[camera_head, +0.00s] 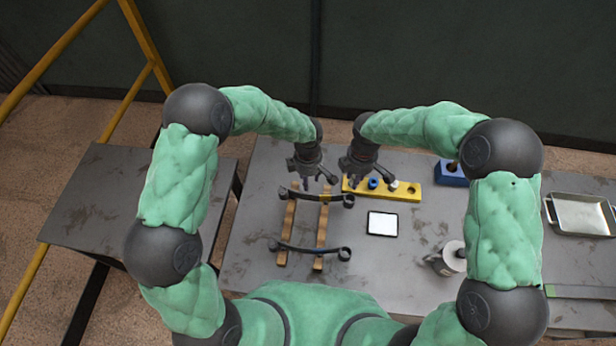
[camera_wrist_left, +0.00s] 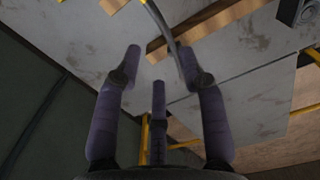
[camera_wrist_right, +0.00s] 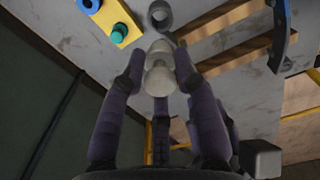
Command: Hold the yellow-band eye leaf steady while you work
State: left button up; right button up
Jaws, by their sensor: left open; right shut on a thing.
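Two dark leaf springs lie across two wooden slats (camera_head: 322,226), the far leaf (camera_head: 312,196) and the near leaf (camera_head: 310,248). My right gripper (camera_head: 355,184) is shut on a pale flanged bushing (camera_wrist_right: 158,72), close to the far leaf's right eye (camera_wrist_right: 160,14). The bushing appears apart from the eye.
A yellow block (camera_head: 413,191) behind the leaves carries a blue bushing (camera_head: 373,183) and a green one (camera_wrist_right: 118,32). A white-faced panel (camera_head: 382,223), a cup-like container (camera_head: 447,260), a blue block (camera_head: 451,178) and a metal tray (camera_head: 582,214) stand to the right.

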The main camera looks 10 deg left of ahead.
aim_at(317, 197)
pick_arm(q)
notch_tip(317, 197, down, 12)
jog(key=shift+r, duration=0.1)
dwell(0.5)
grip_shut()
pick_arm(e)
jog(key=shift+f, duration=1.5)
